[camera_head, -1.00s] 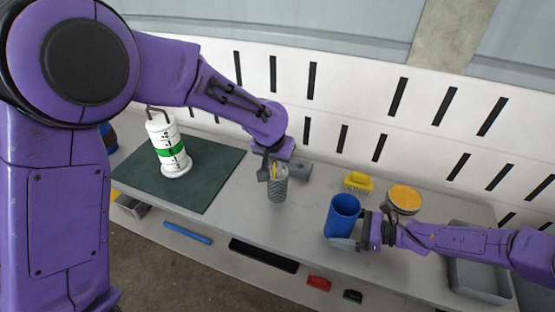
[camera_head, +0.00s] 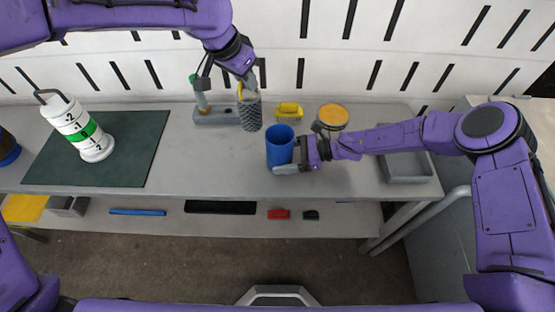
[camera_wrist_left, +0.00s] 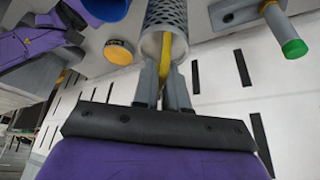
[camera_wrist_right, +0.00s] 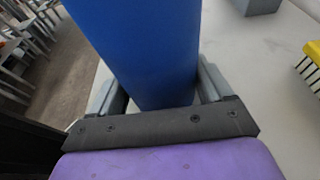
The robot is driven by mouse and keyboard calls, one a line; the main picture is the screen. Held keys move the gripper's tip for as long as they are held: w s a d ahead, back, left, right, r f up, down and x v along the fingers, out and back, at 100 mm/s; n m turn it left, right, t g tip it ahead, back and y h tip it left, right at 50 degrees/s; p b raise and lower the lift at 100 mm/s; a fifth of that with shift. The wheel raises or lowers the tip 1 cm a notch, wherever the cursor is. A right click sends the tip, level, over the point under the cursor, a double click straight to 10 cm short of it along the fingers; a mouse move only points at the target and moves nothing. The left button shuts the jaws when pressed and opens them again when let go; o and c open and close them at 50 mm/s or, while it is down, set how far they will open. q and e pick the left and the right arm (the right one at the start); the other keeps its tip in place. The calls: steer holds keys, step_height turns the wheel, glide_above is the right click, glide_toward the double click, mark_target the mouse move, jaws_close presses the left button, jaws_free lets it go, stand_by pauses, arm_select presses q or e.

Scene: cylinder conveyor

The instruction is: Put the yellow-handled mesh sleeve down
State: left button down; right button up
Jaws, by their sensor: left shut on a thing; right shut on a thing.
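The mesh sleeve (camera_head: 250,113) is a grey perforated cylinder with a yellow handle (camera_wrist_left: 167,50) inside its open top. My left gripper (camera_head: 246,82) is shut on the yellow handle, above the sleeve. The sleeve hangs upright at the back of the grey table; I cannot tell whether its bottom touches the surface. In the left wrist view the sleeve (camera_wrist_left: 166,15) extends away between the fingertips. My right gripper (camera_head: 292,157) is shut on a blue cup (camera_head: 279,147), which stands on the table; the cup (camera_wrist_right: 145,45) fills the middle of the right wrist view.
A grey stand with a green-tipped post (camera_head: 202,98) is just left of the sleeve. A yellow brush (camera_head: 289,110) and a yellow-topped round container (camera_head: 333,115) are to the right. A white numbered cylinder (camera_head: 77,126) stands on a dark green mat (camera_head: 125,160). A grey tray (camera_head: 407,167) is at right.

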arm_select(q)
steer(key=d+r+m+g+h, duration=0.1)
steer(key=d+r+m, duration=0.2)
steer(key=r, duration=0.2)
step_height(320, 180, up, 3)
steer(key=m+g, duration=0.3)
steer(key=m, duration=0.4)
glide_above(279, 127)
steer(key=s, duration=0.3)
steer(key=shift+h, duration=0.4)
steer(key=f, duration=1.7)
steer(key=shift+s+f, duration=0.2)
steer(key=shift+f, duration=0.05)
steer(key=shift+w+f, duration=0.1)
steer(key=shift+f, duration=0.15)
steer(key=c, duration=1.2)
jaws_free()
steer(key=shift+f, duration=0.1)
steer(key=shift+o, duration=0.2)
